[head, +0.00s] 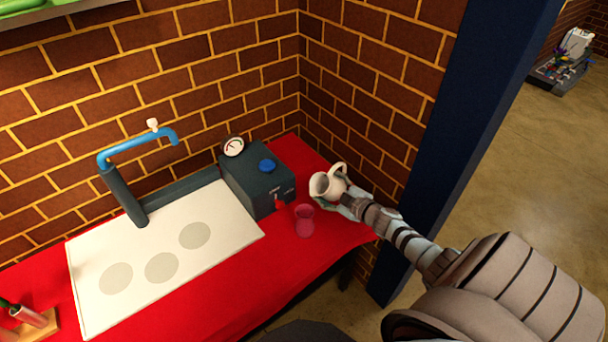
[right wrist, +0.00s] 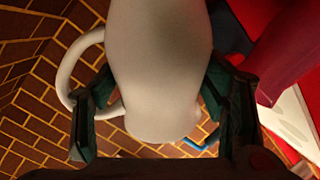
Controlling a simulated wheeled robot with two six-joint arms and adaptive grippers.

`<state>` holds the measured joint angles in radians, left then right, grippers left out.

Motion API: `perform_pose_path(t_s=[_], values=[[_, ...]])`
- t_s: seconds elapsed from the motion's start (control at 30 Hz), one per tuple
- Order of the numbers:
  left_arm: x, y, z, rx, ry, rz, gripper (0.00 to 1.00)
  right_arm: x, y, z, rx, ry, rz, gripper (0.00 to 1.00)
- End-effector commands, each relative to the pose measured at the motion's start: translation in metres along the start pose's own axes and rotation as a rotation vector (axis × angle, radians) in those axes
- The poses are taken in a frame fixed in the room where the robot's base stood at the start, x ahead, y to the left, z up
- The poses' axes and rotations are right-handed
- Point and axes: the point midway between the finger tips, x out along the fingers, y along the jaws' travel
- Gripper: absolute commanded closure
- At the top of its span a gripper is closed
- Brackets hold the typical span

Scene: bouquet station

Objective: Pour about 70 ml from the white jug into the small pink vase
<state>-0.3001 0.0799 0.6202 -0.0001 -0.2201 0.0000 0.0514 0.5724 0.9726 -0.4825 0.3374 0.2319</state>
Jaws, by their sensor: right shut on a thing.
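The white jug (head: 327,187) is held above the red table by my right gripper (head: 348,202), to the right of the dark box. It is tilted, with its mouth toward the left and its handle at the upper right. In the right wrist view the jug (right wrist: 158,65) fills the middle, between the fingers of my right gripper (right wrist: 160,110). The small pink vase (head: 304,221) stands on the table just below and left of the jug. The jug and vase look apart. I cannot see any liquid. My left gripper is not in view.
A dark box (head: 262,176) with a gauge and blue knob stands left of the jug. A white panel (head: 165,255) with grey circles and a blue tap (head: 135,148) lie further left. Brick walls close off the back. A blue post (head: 445,140) stands at the right.

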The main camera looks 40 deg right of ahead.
Motion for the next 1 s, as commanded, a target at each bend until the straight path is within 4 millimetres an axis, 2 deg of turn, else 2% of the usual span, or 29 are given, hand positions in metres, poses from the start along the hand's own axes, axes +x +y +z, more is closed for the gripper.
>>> perform_pose_path(t_s=[0.8, 0.87, 1.0], values=[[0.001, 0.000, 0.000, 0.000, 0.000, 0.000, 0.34, 0.001, 0.000, 0.002, 0.037, 0.009, -0.006, 0.82], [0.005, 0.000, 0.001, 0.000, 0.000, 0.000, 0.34, 0.003, -0.002, 0.007, 0.087, 0.020, -0.016, 0.82], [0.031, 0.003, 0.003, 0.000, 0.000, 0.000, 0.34, 0.009, -0.011, 0.029, 0.196, 0.044, -0.039, 0.82]])
